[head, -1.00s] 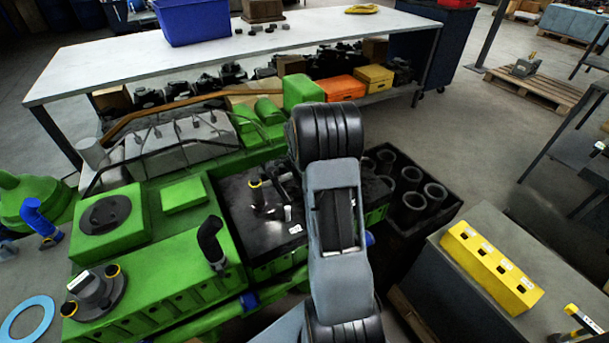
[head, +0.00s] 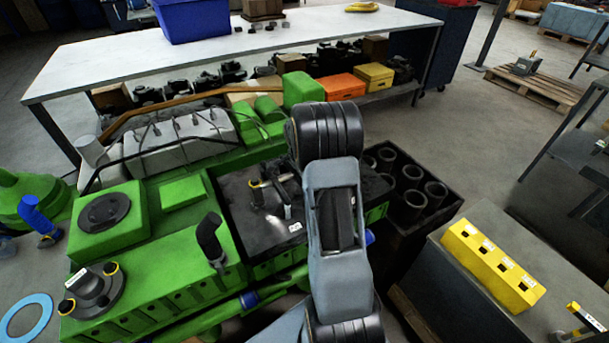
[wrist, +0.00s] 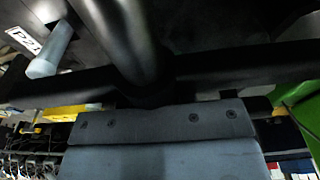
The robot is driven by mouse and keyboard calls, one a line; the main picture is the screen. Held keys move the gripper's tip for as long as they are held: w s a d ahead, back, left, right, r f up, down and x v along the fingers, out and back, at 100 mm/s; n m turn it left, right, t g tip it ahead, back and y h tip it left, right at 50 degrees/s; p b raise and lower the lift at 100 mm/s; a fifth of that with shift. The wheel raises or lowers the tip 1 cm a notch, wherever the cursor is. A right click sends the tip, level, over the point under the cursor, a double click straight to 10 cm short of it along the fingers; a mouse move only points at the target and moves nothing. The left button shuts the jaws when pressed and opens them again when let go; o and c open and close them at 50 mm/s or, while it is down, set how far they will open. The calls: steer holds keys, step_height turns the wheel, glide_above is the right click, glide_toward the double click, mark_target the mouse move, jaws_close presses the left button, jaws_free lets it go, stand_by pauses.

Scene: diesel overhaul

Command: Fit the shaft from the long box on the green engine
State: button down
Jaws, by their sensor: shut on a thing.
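The green engine (head: 185,255) fills the left and middle of the head view. A dark deck (head: 240,215) on it carries small upright fittings and a white label (head: 295,227). My arm stands over the deck's right side and hides part of it. In the wrist view my gripper (wrist: 155,105) is close up, shut on a dark bar-like part (wrist: 60,88) that I take for the shaft. A thick black cylinder (wrist: 130,40) crosses above the gripper. A pale peg (wrist: 50,52) is at its left. The fingertips are hard to make out, and I cannot identify the long box.
A dark crate of black cylinders (head: 455,214) stands right of the engine. A grey bench (head: 450,265) at the right bears a yellow block (head: 490,265). A long white table (head: 300,35) is behind. Open floor (head: 480,130) lies at the back right.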

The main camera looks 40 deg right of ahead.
steer(key=shift+r, duration=0.1)
stand_by(0.3)
steer(key=c, duration=0.9)
jaws_free()
steer(key=r, duration=0.4)
steer(key=a+r, duration=0.1)
steer(key=r, duration=0.8)
steer(key=shift+a+r+p, duration=0.3)
steer(key=shift+a+p, duration=0.05)
